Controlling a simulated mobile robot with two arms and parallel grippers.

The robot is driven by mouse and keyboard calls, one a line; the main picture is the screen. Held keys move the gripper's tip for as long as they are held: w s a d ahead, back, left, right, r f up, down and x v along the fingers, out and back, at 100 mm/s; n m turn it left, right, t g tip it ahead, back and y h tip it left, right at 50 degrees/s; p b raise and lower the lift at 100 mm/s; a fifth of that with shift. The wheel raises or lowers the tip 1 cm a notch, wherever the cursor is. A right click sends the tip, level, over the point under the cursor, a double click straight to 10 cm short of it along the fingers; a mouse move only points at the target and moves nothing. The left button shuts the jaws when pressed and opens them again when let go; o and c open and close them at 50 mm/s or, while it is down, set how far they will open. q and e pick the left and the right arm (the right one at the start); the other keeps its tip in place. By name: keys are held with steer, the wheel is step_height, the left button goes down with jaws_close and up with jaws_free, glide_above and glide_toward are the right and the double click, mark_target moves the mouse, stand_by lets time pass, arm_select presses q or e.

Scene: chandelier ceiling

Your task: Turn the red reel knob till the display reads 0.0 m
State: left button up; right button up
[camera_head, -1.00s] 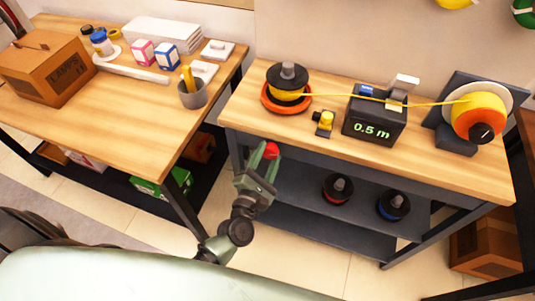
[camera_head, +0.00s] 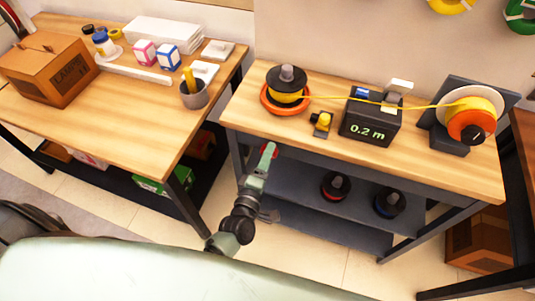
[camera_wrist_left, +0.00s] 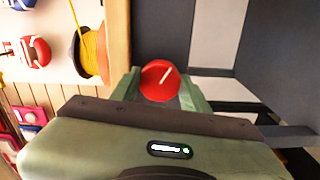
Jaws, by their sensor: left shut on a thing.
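The red reel knob (camera_head: 270,149) is on the front edge of the right workbench, partly hidden by my left gripper (camera_head: 264,158) in the head view. In the left wrist view the red knob (camera_wrist_left: 160,81) shows a white pointer line tilted to the upper right. The fingers of my left gripper (camera_wrist_left: 160,92) are shut on it, one on each side. The display (camera_head: 367,133) on the dark meter box reads 0.2 m in green. A yellow line runs from the left spool (camera_head: 287,95) through the meter to the orange and yellow reel (camera_head: 474,119). My right gripper is not in view.
A small yellow and black device (camera_head: 321,122) stands on the right workbench. Dark spools (camera_head: 335,186) sit on its lower shelf. The left table holds a cardboard box (camera_head: 48,72), small cartons and a grey cup (camera_head: 194,94). A floor gap separates the tables.

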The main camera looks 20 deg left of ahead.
arm_select(q)
steer(key=shift+m, duration=0.9)
steer(key=shift+f, duration=0.1)
steer(key=o, duration=1.4)
steer(key=shift+c, duration=0.2)
steer(key=shift+s, duration=0.1)
steer(key=s, duration=0.7)
steer(key=shift+s+b, duration=0.3)
steer(key=shift+s, duration=0.05)
steer(key=shift+a, duration=0.1)
